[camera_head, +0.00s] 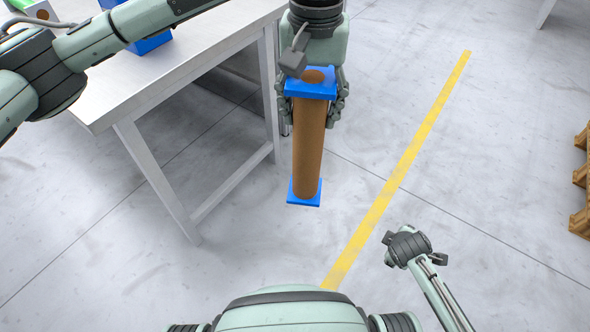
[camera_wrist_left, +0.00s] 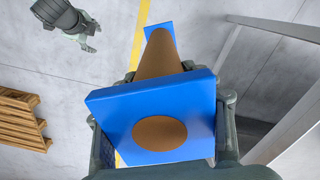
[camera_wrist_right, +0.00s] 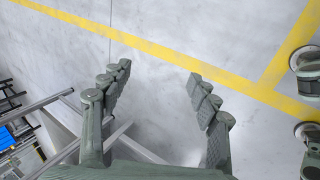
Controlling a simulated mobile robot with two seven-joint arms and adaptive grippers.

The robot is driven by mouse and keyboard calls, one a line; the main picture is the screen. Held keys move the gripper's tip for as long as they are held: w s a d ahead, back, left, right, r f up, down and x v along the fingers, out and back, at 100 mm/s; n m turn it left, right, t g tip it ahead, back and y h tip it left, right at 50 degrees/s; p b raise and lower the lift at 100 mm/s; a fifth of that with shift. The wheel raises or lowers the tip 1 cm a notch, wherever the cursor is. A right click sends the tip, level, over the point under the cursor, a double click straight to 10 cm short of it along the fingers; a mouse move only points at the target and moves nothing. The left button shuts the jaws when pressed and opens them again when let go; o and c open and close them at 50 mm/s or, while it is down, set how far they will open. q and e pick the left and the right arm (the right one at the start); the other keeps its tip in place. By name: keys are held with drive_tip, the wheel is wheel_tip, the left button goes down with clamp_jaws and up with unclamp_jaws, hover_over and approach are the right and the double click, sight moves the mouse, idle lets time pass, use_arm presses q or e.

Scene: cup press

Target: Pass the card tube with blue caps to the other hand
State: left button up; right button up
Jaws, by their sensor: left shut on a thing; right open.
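The card tube with blue caps (camera_head: 307,150) is brown, with a square blue cap at each end. In the head view it hangs nearly upright beside the table. My left gripper (camera_head: 311,110) is shut around the tube near its upper cap. In the left wrist view the near blue cap (camera_wrist_left: 105,108) fills the middle, and the brown tube (camera_wrist_left: 159,57) runs away behind it. My right gripper (camera_wrist_right: 157,72) is open and empty above the floor, with no tube between its fingers. It also shows at the upper left of the left wrist view (camera_wrist_left: 92,36), apart from the tube.
A grey table (camera_head: 185,72) stands at the left, with a blue object (camera_head: 150,43) on it near my left arm. Wooden pallets (camera_head: 580,190) lie at the right edge. The floor around the yellow line (camera_head: 410,150) is clear.

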drive_tip(key=shift+o, duration=0.3)
drive_tip(key=w+a+r+n+t, duration=0.1)
drive_tip(key=w+a+r+n, duration=0.2)
drive_tip(key=a+r+n, duration=0.4)
drive_tip(key=a+r, duration=0.4)
drive_tip(key=a, duration=0.1)
drive_tip(key=shift+r+t, duration=0.35)
drive_tip(key=shift+t, duration=0.05)
drive_tip(key=s+a+r+n+t+y, duration=0.1)
drive_tip(key=a+r+n, duration=0.3)
drive_tip(key=r, duration=0.5)
drive_tip(key=s+a+r+n+t, duration=0.2)
drive_tip(key=a+r+n, duration=0.2)
drive_tip(key=r, duration=0.4)
drive_tip(key=n+t, duration=0.4)
drive_tip(key=n, duration=0.4)
approach(301, 151)
drive_tip(key=x, duration=1.2)
drive_tip(key=shift+w+d+f, duration=0.1)
drive_tip(key=shift+w, duration=0.2)
